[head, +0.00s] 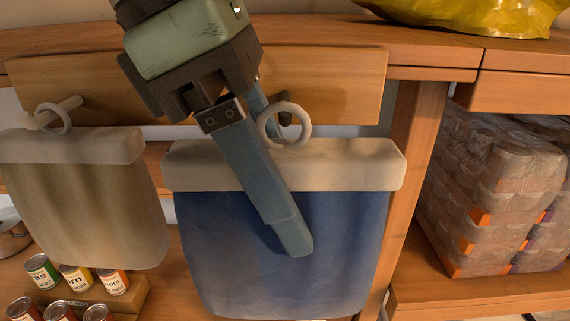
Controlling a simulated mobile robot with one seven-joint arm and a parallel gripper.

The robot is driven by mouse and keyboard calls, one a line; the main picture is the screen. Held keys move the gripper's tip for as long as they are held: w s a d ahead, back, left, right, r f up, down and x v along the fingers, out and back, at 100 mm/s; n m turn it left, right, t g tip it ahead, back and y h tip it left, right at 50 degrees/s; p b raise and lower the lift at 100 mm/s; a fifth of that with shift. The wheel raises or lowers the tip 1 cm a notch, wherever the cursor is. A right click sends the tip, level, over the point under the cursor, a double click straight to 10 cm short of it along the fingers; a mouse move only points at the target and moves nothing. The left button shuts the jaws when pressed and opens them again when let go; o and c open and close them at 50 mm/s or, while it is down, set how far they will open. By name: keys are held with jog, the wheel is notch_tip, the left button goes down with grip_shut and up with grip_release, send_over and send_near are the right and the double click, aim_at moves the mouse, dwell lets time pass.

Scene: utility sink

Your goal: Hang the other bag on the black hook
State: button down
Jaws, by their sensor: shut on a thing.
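A blue bag (275,250) with a pale top band (345,165) and a pale ring (284,125) hangs in front of the wooden shelf, at the centre of the head view. My gripper (268,190) is shut on this bag. One finger lies across the front of the band, and the other is mostly hidden behind the band. A small dark piece, which looks like the black hook (290,119), shows at the ring. I cannot tell whether the ring is around it or just in front of it. A beige bag (85,200) hangs by its ring from a pale peg at the left.
Several cans (77,280) stand on a wooden step at the lower left. A pot (12,238) is at the left edge. Wrapped packs (500,190) fill the right shelf. A yellow bag (470,14) lies on the top. A wooden post stands right of the blue bag.

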jog(key=w, duration=0.3)
jog(key=w+f+p, duration=0.1)
jog(key=w, duration=0.1)
jog(key=shift+w, duration=0.4)
jog(key=shift+f, duration=0.15)
dwell(0.8)
jog(key=shift+c, duration=1.4)
grip_release()
